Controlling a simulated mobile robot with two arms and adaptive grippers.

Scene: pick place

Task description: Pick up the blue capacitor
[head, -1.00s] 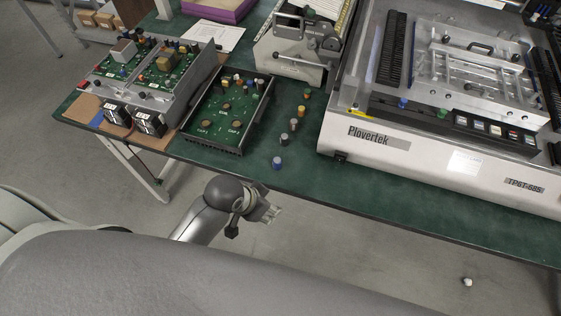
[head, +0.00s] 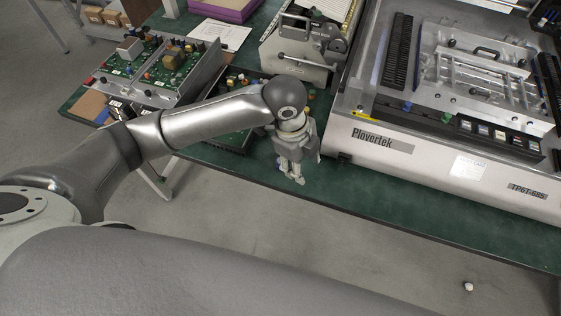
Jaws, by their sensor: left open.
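My left gripper (head: 292,174) points down over the front edge of the green table, its fingers apart. The blue capacitor (head: 279,163) is mostly hidden by the gripper; only a small bluish part shows at the left side of the fingers. I cannot tell whether the fingers touch it or stand around it. My right gripper is out of view.
The green table (head: 420,210) has a bare strip along its front. A large white Plovertek machine (head: 440,165) stands close on the right. A circuit board tray (head: 238,140) lies partly under my left arm. A grey bench device (head: 295,68) stands behind.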

